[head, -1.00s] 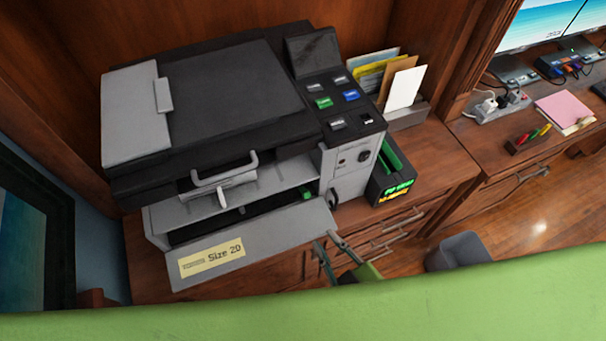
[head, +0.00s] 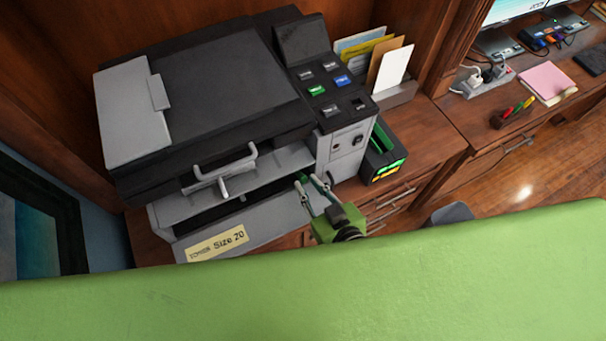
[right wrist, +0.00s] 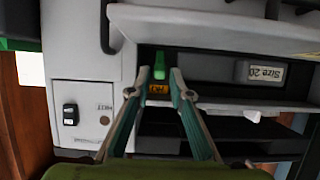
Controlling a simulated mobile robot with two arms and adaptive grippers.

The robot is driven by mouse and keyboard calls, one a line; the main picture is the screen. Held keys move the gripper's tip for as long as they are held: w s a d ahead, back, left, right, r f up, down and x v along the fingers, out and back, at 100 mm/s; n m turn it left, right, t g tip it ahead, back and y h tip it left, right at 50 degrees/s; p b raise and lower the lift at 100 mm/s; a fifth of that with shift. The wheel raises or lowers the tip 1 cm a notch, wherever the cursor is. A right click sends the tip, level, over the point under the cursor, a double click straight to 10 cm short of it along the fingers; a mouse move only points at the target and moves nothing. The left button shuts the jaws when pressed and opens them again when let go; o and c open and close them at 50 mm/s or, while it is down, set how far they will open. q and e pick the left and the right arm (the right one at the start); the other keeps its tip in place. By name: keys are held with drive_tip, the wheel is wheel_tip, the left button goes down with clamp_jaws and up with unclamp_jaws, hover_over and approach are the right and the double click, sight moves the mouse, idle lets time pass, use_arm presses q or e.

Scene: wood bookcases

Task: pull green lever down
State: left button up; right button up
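The small green lever (right wrist: 159,66) stands inside the printer's dark opening in the right wrist view, beside a small orange label. In the head view a bit of the lever (head: 304,178) shows at the right end of the opening. My right gripper (head: 312,184) reaches that spot from the front right. In the right wrist view my right gripper (right wrist: 160,73) is open, with its fingertips on either side of the lever and a gap between them. I cannot tell whether a finger touches it. My left gripper is not in view.
The printer (head: 232,95) stands on a wooden cabinet. Its front flap (head: 262,222) hangs open with a "Size 20" label. A black and green box (head: 383,155) and a paper holder (head: 395,95) stand to its right. My green body covers the bottom of the head view.

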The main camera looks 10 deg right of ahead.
sight(305, 181)
drive_tip(key=shift+x, duration=1.9)
clamp_jaws()
drive_tip(key=shift+f, duration=0.15)
drive_tip(key=t+b, duration=0.1)
drive_tip(key=b, duration=0.2)
drive_tip(key=f+t+y+b, duration=0.1)
drive_tip(key=t+b, duration=0.1)
drive_tip(key=b, duration=0.2)
drive_tip(key=f+t+b, duration=0.1)
drive_tip(key=b, duration=0.2)
drive_tip(key=shift+s+d+t+b, duration=0.15)
drive_tip(key=shift+s+t+b, duration=0.15)
drive_tip(key=shift+s, duration=0.05)
drive_tip(key=shift+r+y+b, duration=0.15)
drive_tip(key=shift+y+b, duration=0.15)
drive_tip(key=shift+r, duration=0.1)
unclamp_jaws()
